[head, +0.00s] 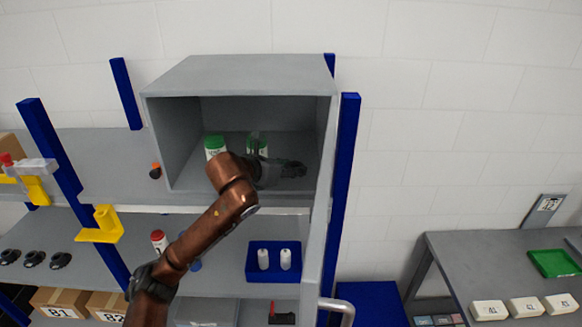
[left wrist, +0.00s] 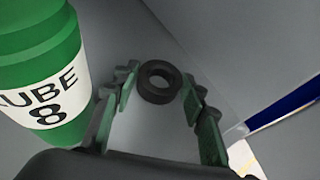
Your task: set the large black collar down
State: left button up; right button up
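The large black collar (left wrist: 158,82) is a thick dark ring in the left wrist view. It appears to lie flat on the grey cabinet floor, just beyond and between my left fingertips, with a narrow gap showing on each side. My left gripper (head: 292,169) reaches into the open grey cabinet (head: 238,72) in the head view. Its two green-padded fingers also show spread apart in the left wrist view (left wrist: 160,90). In the head view I cannot make out the collar against the dark gripper. My right gripper is not in view.
A green container (left wrist: 40,60) with a white label ending in 8 stands close beside my left finger. Green containers (head: 214,146) also show in the cabinet in the head view. A blue tray (head: 273,274) with two white bottles is on the shelf below.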

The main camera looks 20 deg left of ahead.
pick_arm(q)
jog(key=shift+r, duration=0.1)
jog(key=shift+s+r, duration=0.1)
jog(key=shift+r, duration=0.05)
jog(key=b+v, duration=0.4)
jog(key=v, duration=0.6)
jog(key=shift+s+a, duration=0.15)
jog(key=shift+s, duration=0.1)
jog(key=shift+s+a+r, duration=0.15)
jog(key=shift+s+r, duration=0.15)
jog(key=shift+s, duration=0.25)
